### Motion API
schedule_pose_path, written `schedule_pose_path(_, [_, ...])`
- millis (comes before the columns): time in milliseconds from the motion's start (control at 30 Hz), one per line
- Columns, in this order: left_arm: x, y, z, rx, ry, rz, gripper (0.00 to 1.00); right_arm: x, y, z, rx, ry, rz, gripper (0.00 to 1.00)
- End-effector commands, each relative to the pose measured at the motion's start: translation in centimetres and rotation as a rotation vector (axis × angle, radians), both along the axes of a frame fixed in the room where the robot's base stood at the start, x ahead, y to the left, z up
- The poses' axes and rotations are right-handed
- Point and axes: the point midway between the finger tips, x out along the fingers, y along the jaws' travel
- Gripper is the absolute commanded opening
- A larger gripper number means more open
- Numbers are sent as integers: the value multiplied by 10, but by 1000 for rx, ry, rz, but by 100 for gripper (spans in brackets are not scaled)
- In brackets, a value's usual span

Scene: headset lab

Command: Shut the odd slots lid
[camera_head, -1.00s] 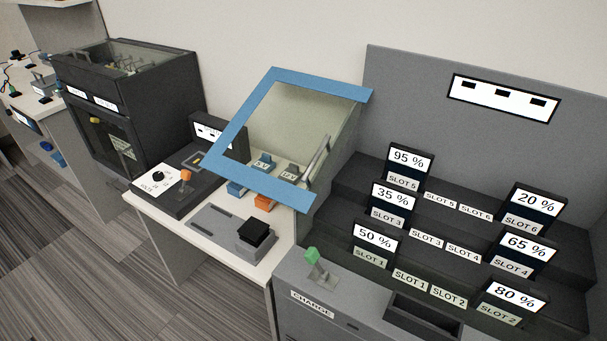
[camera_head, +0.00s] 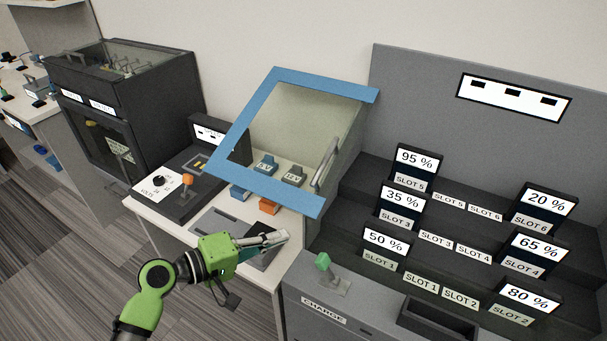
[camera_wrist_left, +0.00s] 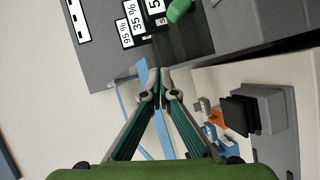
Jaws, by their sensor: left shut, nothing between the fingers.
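The odd slots lid (camera_head: 268,185), a clear pane in a blue frame with a grey handle (camera_head: 327,165), stands open. It leans out to the left from the grey charging station (camera_head: 335,270), beside the column of slots 5, 3 and 1 (camera_head: 387,242). Its blue frame also shows in the left wrist view (camera_wrist_left: 147,78), partly behind the fingers. My left gripper (camera_head: 283,237) is shut and empty, below and in front of the lid's lower edge, apart from it. In the left wrist view its fingertips (camera_wrist_left: 160,97) are close together. My right gripper is out of view.
A green-topped lever (camera_head: 323,262) stands on the station's front ledge. Under the lid, the white side table (camera_head: 215,213) holds blue and orange connectors (camera_head: 268,207). A black block (camera_head: 262,258) is partly behind my gripper. A dark cabinet (camera_head: 125,110) stands at the left.

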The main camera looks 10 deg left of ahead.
Motion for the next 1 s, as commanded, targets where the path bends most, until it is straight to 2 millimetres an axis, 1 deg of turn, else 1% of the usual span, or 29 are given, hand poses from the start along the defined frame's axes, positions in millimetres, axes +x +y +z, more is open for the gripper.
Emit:
schedule_pose_path(33, [17, 12, 18, -89, -2, 39, 0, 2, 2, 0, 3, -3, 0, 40])
schedule_pose_path(100, [34, 27, 38, -204, 0, 85, 0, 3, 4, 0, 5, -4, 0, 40])
schedule_pose_path(200, [51, 45, 59, -324, 4, 132, 0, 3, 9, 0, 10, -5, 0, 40])
schedule_pose_path(300, [60, 56, 70, -391, 7, 156, 0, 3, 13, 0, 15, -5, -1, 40])
schedule_pose_path(367, [64, 57, 74, -410, 7, 163, 0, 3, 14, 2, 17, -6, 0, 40])
schedule_pose_path(467, [72, 52, 76, -418, 8, 165, 0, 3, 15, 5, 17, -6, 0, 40])
schedule_pose_path(567, [85, 41, 78, -415, 7, 163, 0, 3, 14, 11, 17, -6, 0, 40])
schedule_pose_path(900, [141, -4, 81, -414, 7, 162, 0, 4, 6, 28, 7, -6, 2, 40])
schedule_pose_path(933, [142, -8, 81, -413, 9, 162, 0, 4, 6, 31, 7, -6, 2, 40])
schedule_pose_path(1000, [134, -19, 84, -413, 10, 162, 0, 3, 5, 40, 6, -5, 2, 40])
